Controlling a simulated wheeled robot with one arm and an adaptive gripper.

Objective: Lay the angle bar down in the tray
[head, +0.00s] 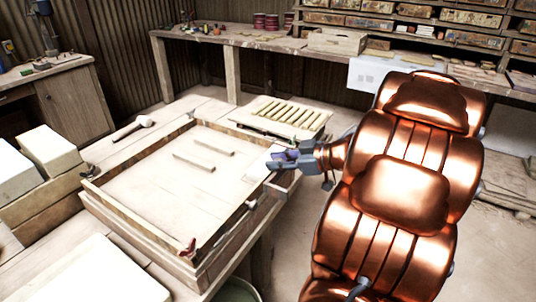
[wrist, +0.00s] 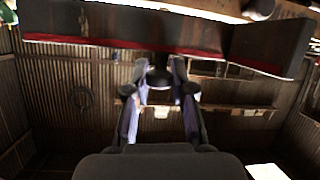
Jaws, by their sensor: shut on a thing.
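The tray (head: 145,240) is a shallow wooden frame with a pale floor on the bench. Two short slim bars, a nearer one (head: 194,163) and a farther one (head: 213,143), lie apart on its floor. My gripper (head: 272,161) is at the tray's right end, by the rim. In the wrist view its fingers (wrist: 160,76) close on a small dark piece (wrist: 160,77), which I take for the angle bar, seen end-on. Its full shape is hidden, and I cannot tell whether it touches the tray. A dark beam with a red edge (wrist: 120,30) crosses the wrist view's top, perhaps the tray wall.
A slatted rack (head: 285,115) stands behind the tray. A mallet (head: 133,127) lies to its left. White blocks (head: 45,150) and a pale slab (head: 95,275) are at left and front. A small red-handled thing (head: 188,248) sits at the tray's near corner.

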